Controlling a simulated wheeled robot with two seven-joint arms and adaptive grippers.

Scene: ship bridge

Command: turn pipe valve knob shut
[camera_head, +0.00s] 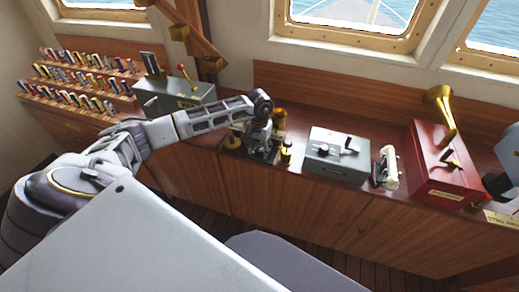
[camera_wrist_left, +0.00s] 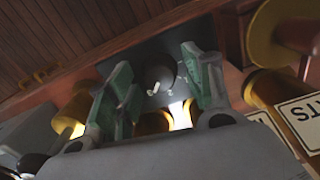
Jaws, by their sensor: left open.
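My left gripper (camera_head: 262,146) reaches down over a cluster of brass fittings on the wooden console. In the left wrist view my left gripper (camera_wrist_left: 160,85) is open, with its green-padded fingers apart. A dark round knob (camera_wrist_left: 160,72) with a pale mark shows between and beyond the fingers; it appears to be the valve knob. I cannot tell whether the fingers touch it. Brass parts (camera_wrist_left: 152,122) show below the knob, between the fingers. In the head view the knob is hidden by the gripper.
A grey lever box (camera_head: 325,150) and a red box with a brass horn (camera_head: 440,97) stand to the right. Another grey lever box (camera_head: 170,92) and racks of colored items (camera_head: 80,80) are to the left. Labelled brass cylinders (camera_wrist_left: 275,88) stand close beside the gripper.

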